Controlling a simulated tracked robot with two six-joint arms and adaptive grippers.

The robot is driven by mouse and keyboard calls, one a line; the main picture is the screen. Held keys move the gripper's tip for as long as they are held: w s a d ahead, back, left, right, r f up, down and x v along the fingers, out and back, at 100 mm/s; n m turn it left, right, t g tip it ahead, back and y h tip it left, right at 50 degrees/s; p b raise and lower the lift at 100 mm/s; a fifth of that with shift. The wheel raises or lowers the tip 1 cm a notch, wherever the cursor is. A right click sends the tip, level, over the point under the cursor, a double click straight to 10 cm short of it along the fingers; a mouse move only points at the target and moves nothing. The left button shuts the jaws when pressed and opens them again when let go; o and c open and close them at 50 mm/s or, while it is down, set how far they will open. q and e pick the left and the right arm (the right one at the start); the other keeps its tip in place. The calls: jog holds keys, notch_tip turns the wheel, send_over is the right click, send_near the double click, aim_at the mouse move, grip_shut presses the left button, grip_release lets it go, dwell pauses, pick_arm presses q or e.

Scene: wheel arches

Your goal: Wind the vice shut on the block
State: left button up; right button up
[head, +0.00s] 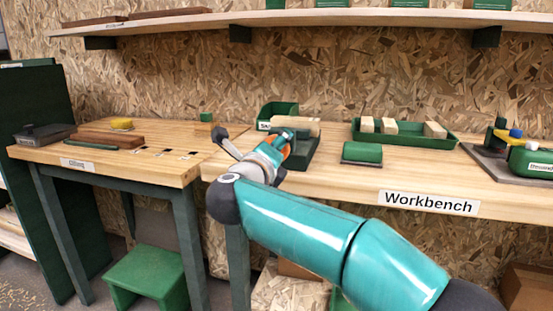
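What looks like the vice (303,152) is a dark green body at the left end of the workbench, partly hidden behind my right wrist. A pale wooden block (304,125) lies across its top; I cannot tell whether the jaws touch it. My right arm comes in from the lower right and folds back at the elbow. Its gripper (284,143) is at the near left side of the vice, beside some orange. The fingers are too small and overlapped to read, and the vice handle is not clear. My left gripper is not in view.
On the workbench (330,180) stand a green labelled bin (267,115), a green tray (398,138) with wooden blocks, a green block (362,152) and a dark board with coloured parts (488,158). A lower table (60,153) is at left, a green stool (146,272) below. A shelf (350,17) runs above.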

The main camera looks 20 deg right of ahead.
jog(key=m+b, duration=0.1)
jog(key=m, duration=0.1)
jog(key=f+m+b, duration=0.1)
jog(key=m, duration=0.1)
jog(key=shift+a, duration=0.1)
jog(key=shift+r, duration=0.1)
dwell(0.5)
jog(key=o, duration=1.1)
jog(key=shift+o, duration=0.4)
jog(key=shift+r, duration=0.15)
jog(key=shift+r, duration=0.1)
jog(key=v, duration=1.1)
jog(key=shift+s+a, duration=0.2)
jog(key=shift+s, duration=0.15)
